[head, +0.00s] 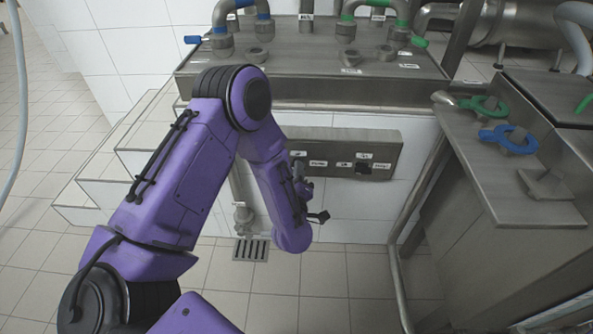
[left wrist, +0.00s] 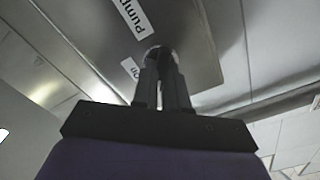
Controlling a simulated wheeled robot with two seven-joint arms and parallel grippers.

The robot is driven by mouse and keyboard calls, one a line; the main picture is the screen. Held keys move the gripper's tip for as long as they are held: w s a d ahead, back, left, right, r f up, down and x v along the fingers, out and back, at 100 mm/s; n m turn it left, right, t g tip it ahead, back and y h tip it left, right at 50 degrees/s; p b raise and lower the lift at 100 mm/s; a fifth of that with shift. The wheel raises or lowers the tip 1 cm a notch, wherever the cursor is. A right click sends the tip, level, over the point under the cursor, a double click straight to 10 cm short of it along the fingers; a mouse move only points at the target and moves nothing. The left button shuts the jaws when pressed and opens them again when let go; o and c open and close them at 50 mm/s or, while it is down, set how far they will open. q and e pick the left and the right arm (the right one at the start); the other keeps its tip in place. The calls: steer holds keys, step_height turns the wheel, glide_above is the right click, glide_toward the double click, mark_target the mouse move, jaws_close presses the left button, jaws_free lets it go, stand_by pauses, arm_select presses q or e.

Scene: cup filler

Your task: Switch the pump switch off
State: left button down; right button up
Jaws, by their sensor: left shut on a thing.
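The grey metal control panel (head: 340,135) is on the white tiled wall below the steel counter in the head view. In the left wrist view the panel (left wrist: 190,50) fills the upper middle, with a "Pump" label (left wrist: 134,17) and a smaller label, seemingly "On" (left wrist: 130,68). The pump switch (left wrist: 157,51) is a small round part beside these labels, mostly hidden by the fingertips. My left gripper (left wrist: 160,68) is shut on it. In the head view my left gripper (head: 299,170) is at the panel's left part, partly hidden by my purple arm. My right gripper is in neither view.
A steel counter (head: 290,70) with pipes and blue and green valves stands above the panel. A steel bench (head: 525,190) with a green clamp (head: 485,107) and blue clamp (head: 508,140) is at the right. White steps (head: 95,185) are left. A floor drain (head: 250,250) lies below.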

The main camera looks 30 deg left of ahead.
arm_select(q)
steer(key=shift+s+f+n, duration=0.1)
steer(key=shift+f+n, duration=0.05)
steer(key=shift+n, duration=1.7)
steer(key=shift+f+n, duration=0.1)
steer(key=shift+n, duration=1.75)
steer(key=c, duration=1.2)
jaws_free()
steer(key=shift+o, duration=0.2)
steer(key=v, duration=1)
steer(key=shift+s, duration=0.25)
steer(key=shift+d, duration=0.1)
